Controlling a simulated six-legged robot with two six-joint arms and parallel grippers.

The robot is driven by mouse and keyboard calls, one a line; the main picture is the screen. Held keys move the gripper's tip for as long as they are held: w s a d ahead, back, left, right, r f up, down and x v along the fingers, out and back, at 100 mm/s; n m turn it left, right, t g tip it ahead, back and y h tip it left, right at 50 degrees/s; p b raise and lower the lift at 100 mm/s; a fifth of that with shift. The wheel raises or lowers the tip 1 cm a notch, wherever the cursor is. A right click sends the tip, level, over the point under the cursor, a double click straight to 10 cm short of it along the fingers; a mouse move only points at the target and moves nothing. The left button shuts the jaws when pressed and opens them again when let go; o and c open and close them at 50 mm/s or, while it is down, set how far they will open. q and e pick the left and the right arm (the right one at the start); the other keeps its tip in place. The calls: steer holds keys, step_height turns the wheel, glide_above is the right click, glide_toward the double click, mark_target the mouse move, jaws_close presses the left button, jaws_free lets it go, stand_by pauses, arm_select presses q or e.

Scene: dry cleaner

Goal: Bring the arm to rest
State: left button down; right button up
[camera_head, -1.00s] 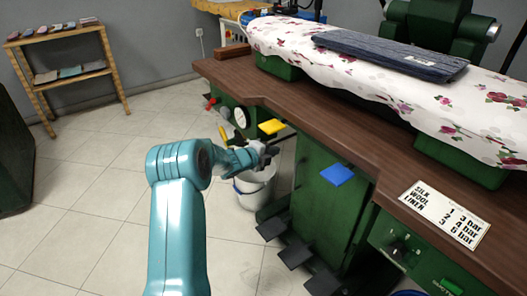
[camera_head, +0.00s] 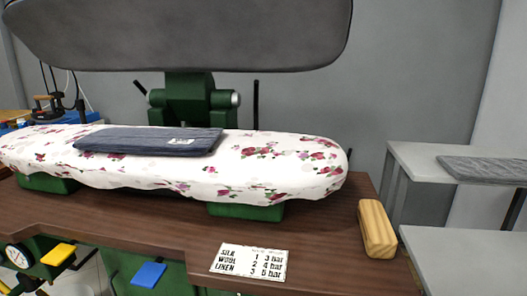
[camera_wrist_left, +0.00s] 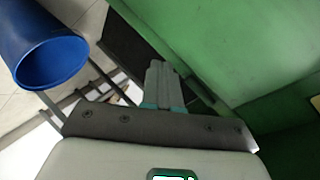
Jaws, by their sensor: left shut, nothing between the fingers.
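My left gripper (camera_wrist_left: 163,88) shows in the left wrist view with its two fingers together and nothing between them. It is beside a green machine panel (camera_wrist_left: 215,50). A blue open-ended cylinder (camera_wrist_left: 48,62) is left of the fingers, apart from them. In the head view I cannot make out my left arm clearly; the lower left corner is cut off by the frame. My right gripper is in neither view.
A brown worktop (camera_head: 325,232) carries a floral padded board (camera_head: 270,165) with a folded dark cloth (camera_head: 150,141) on it. A wooden block (camera_head: 377,228) and a pressure card (camera_head: 249,262) lie on the worktop. Yellow (camera_head: 58,254) and blue (camera_head: 148,275) pedal-like plates stick out below its front edge.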

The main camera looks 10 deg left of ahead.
arm_select(q)
steer(key=s+d+f+n+g, duration=0.2)
steer(key=s+d+f, duration=0.15)
steer(key=d, duration=0.25)
steer(key=s+d+f+n+g+h, duration=0.1)
steer(key=s+d+f+n, duration=0.15)
steer(key=s+d, duration=0.2)
steer(key=s+d+f+n+g, duration=0.1)
steer(key=s+d+f+g, duration=0.2)
steer(key=d, duration=0.4)
steer(key=s+d+f+n+g, duration=0.25)
steer(key=s+n, duration=0.35)
steer(key=s, duration=0.4)
steer(key=s+d+f+n+g, duration=0.1)
steer(key=s+f+n+g, duration=0.3)
steer(key=s, duration=0.7)
step_height(320, 180, up, 27)
steer(key=n+p, duration=0.2)
steer(key=p, duration=2.4)
steer(key=shift+w+f+t+y, duration=0.2)
steer(key=shift+w+t+y, duration=0.15)
steer(key=shift+w+y, duration=0.05)
steer(key=shift+a, duration=0.1)
